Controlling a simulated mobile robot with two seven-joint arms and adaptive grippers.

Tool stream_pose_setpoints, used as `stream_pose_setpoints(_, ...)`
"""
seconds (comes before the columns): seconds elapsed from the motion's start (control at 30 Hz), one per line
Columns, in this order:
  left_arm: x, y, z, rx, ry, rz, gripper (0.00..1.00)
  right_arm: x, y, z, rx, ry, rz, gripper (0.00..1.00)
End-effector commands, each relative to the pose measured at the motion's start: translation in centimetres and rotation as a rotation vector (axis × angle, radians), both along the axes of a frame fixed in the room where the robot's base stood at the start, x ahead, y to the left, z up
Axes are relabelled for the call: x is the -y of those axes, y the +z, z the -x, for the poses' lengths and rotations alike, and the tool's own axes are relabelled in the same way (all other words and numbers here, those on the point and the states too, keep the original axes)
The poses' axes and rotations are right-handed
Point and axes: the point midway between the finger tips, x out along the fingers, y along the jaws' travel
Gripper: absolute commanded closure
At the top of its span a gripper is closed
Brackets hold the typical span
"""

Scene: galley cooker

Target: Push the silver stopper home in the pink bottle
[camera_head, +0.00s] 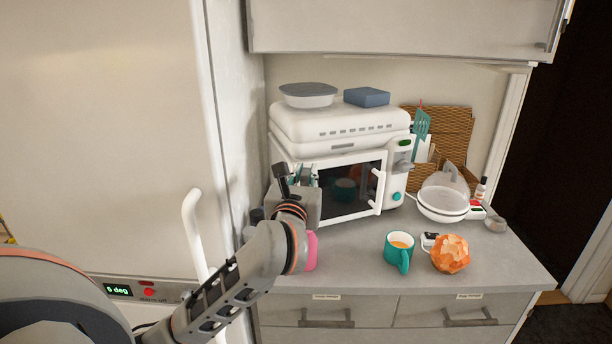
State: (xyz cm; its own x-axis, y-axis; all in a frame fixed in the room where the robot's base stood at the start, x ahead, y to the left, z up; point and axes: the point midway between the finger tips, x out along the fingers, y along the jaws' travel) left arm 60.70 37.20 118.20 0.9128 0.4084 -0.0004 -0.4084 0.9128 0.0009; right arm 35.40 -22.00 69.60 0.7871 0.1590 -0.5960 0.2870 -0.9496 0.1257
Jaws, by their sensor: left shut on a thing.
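A pink surface (311,252), which looks like part of the pink bottle, shows on the counter just right of my left wrist; the wrist hides the rest. My left gripper (294,176) is in front of the white microwave's left side, beyond the pink part in the picture. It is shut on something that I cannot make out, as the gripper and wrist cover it. I cannot make out the silver stopper, nor whether it is in the bottle's neck. My right gripper is not in view.
The microwave (374,206) stands at the back, with a white appliance (338,122) on top. A teal mug (396,252), an orange faceted object (450,254) and a white bowl (430,211) stand to the right. The counter front (400,280) is clear.

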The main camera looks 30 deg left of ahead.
Motion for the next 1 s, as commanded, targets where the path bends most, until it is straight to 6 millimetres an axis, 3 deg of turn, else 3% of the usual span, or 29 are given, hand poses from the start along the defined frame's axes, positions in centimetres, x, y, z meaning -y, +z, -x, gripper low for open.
stream_pose_setpoints(0.57, 0.0, 0.0, 0.0, -0.001, 0.0, 0.0, 1.0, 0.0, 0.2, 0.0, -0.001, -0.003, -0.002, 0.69)
stream_pose_setpoints(1.0, 0.0, -1.2, 0.0, 0.0, 0.0, 0.001, 1.0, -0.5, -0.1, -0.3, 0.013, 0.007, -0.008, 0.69)
